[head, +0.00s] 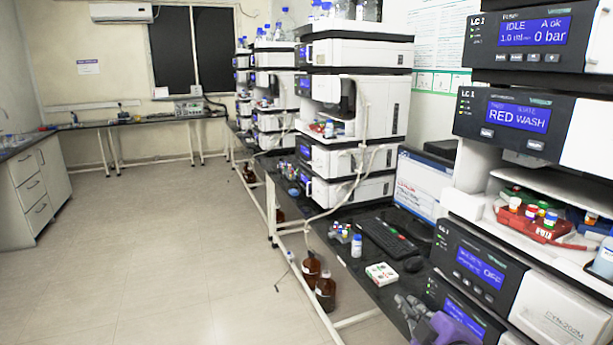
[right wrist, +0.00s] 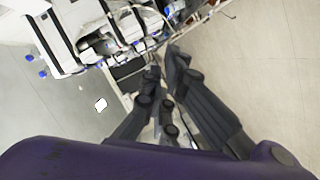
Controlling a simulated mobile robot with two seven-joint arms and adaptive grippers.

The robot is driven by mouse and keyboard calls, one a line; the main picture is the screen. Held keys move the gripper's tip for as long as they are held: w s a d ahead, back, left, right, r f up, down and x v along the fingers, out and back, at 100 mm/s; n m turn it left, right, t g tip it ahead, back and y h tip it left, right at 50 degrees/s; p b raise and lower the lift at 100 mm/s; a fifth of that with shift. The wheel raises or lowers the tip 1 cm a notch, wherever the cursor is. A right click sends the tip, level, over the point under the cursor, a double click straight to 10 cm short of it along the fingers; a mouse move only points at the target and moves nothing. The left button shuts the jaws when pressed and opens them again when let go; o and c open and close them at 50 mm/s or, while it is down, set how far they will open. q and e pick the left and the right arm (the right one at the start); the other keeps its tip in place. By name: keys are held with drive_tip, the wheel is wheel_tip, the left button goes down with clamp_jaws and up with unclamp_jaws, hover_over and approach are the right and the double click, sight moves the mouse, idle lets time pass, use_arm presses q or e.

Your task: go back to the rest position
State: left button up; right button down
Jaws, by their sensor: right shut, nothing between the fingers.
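My right gripper (head: 404,303) is low in the head view, just in front of the bench's front edge or over it; I cannot tell which. Its grey fingers point up and left, and its purple body shows at the bottom edge. In the right wrist view the dark fingers of this gripper (right wrist: 165,62) come together at their tips with nothing held between them. My left gripper is in neither view.
Brown bottles (head: 325,292) stand below. The floor (head: 180,250) at left is clear.

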drive_tip(key=s+a+f+m+g, duration=0.15)
drive_tip(key=s+f+m, duration=0.25)
drive_tip(key=s+f, duration=0.55)
drive_tip(key=s+a+f+m+g, duration=0.1)
drive_tip(key=s+f+m+g, duration=0.15)
drive_tip(key=s+f, duration=0.7)
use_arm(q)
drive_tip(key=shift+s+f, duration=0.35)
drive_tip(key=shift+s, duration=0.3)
use_arm(e)
drive_tip(key=s+f+m+g, duration=0.1)
drive_tip(key=s+f+m, duration=0.1)
drive_tip(key=s+f, duration=0.4)
drive_tip(key=s+a+f+m+g+h, duration=0.1)
drive_tip(key=s+f+m, duration=0.2)
drive_tip(key=s+f, duration=0.4)
drive_tip(key=s, duration=0.5)
drive_tip(key=shift+a+f+g, duration=0.25)
drive_tip(key=shift+g, duration=0.15)
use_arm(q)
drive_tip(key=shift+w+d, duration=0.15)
